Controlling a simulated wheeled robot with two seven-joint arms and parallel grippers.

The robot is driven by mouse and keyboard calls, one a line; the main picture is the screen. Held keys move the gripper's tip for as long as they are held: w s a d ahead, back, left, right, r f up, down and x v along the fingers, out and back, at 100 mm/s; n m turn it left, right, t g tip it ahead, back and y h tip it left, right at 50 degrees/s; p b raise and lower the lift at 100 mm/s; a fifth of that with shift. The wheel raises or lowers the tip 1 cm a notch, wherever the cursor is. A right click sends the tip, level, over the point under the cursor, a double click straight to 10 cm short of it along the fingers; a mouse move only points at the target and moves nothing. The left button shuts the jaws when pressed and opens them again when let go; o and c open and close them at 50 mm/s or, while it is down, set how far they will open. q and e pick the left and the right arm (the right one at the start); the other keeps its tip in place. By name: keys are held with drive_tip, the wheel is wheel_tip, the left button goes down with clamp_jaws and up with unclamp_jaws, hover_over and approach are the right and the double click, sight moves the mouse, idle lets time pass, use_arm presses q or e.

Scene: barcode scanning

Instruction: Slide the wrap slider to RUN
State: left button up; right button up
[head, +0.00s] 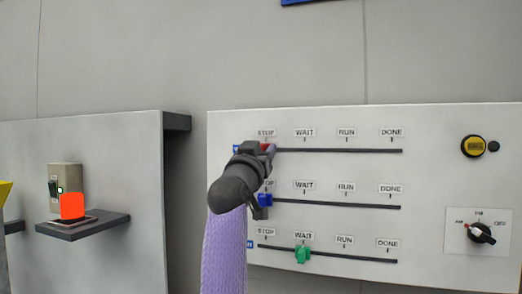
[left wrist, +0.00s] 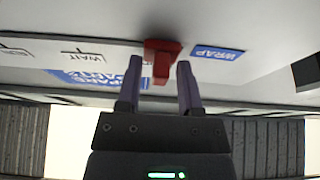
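The wrap slider's red knob (head: 268,148) is at STOP on the top track (head: 340,151) of the panel. Beside it in the left wrist view is the blue WRAP label (left wrist: 217,53), and the red knob (left wrist: 162,60) lies at the fingertips. RUN (head: 346,132) is further right on the same track. My left gripper (head: 266,150) is at the knob. In the left wrist view my left gripper (left wrist: 160,72) is open, one finger on each side of the knob with small gaps. My right gripper is not in view.
Below, a blue slider (head: 264,200) is at STOP and a green slider (head: 302,254) at WAIT. At right are a yellow button (head: 473,146) and a black rotary knob (head: 481,233). At left, an orange-red block (head: 72,206) sits on a dark shelf (head: 85,227).

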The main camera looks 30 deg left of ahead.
use_arm(q)
clamp_jaws()
idle(1.1)
